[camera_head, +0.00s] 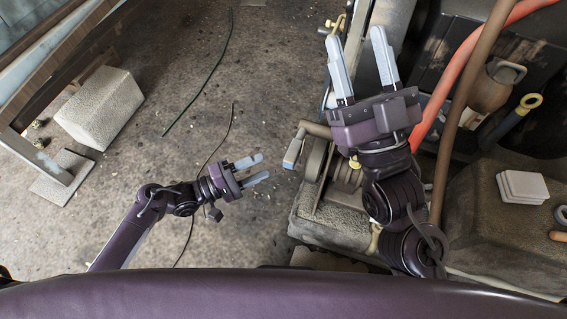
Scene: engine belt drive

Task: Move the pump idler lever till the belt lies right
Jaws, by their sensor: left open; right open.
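A short lever-like part with a pale grey-blue end (293,151) sticks out at the left side of the engine; it looks like the idler lever. Beside it are round pulley-like parts (315,160), partly covered by my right arm. I cannot make out the belt clearly. My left gripper (264,167) is open and empty, left of the lever end, pointing right at it with a small gap in the picture. My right gripper (355,36) is open, pointing up the picture over the engine's upper left edge, with nothing seen between its fingers.
The engine block (480,225) fills the right side. An orange hose (455,75) and a brown hose (470,95) cross it. A white cap (522,187) and a yellow-ringed dipstick (528,103) show there.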

